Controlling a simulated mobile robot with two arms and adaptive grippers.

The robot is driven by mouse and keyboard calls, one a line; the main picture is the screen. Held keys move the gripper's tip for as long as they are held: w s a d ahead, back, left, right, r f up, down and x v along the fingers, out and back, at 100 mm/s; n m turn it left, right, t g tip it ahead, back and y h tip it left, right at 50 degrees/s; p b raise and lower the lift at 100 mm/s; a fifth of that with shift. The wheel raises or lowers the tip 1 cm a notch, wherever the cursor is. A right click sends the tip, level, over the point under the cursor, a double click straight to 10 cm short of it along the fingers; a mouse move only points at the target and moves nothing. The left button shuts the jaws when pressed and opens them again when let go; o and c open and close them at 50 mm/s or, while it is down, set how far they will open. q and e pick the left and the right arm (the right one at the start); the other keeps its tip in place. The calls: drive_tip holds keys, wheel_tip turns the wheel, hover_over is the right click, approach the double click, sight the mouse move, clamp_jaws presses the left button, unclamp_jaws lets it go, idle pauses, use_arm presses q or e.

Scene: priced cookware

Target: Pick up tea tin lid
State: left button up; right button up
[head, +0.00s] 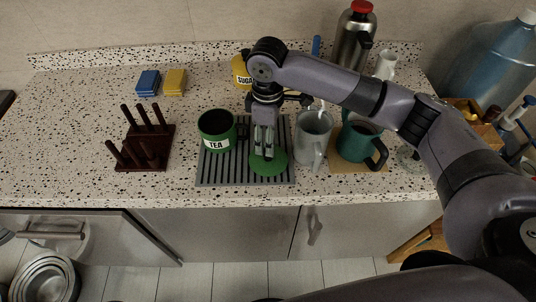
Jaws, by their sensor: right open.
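The tea tin lid (268,167) is a green disc lying on a grey ribbed mat (210,180) on the speckled counter. The green tea tin (215,131) with a white "TEA" label stands on the same mat to the left of the lid. My right gripper (264,152) points down over the lid, with its fingertips at or just above it. It is open; I cannot tell whether the fingers touch the lid. My left gripper is not in view.
A dark wooden rack (144,150) is on the left. A yellow sugar tin (241,72) and a steel flask (352,40) stand behind. The left counter is mostly clear.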

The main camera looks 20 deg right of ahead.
drive_tip(key=shift+f, duration=0.65)
drive_tip(key=shift+s+f, duration=0.1)
drive_tip(key=shift+f, duration=0.15)
wheel_tip(320, 180, down, 4)
drive_tip(key=shift+r+p, duration=0.15)
drive_tip(key=shift+p, duration=0.85)
drive_tip(key=shift+f, duration=0.55)
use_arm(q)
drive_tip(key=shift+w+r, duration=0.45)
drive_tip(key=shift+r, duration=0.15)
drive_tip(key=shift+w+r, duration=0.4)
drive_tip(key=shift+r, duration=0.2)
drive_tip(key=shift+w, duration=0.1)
use_arm(e)
drive_tip(key=shift+c, duration=0.4)
drive_tip(key=c, duration=0.4)
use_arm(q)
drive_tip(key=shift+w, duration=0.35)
use_arm(e)
clamp_jaws()
